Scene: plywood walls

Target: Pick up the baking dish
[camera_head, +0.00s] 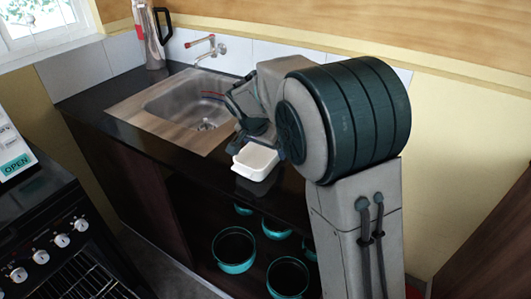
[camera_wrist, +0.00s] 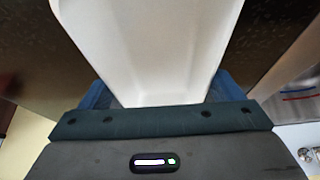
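The white baking dish (camera_head: 256,161) is at the front part of the dark counter, right of the sink, in the head view. My gripper (camera_head: 258,148) is at the dish, with a dark finger close to its right side. In the wrist view, the dish (camera_wrist: 150,45) fills the middle, very near the camera. Blue finger parts of my gripper show at both sides of the dish, partly hidden behind it. I cannot tell whether the fingers press on the dish, or whether the dish is clear of the counter.
The sink (camera_head: 190,103) with its tap (camera_head: 208,48) is left of my gripper. A metal jug (camera_head: 150,35) stands at the back left. Several teal pots (camera_head: 234,250) stand on the shelf below the counter (camera_head: 130,138). A stove (camera_head: 60,245) is at the lower left.

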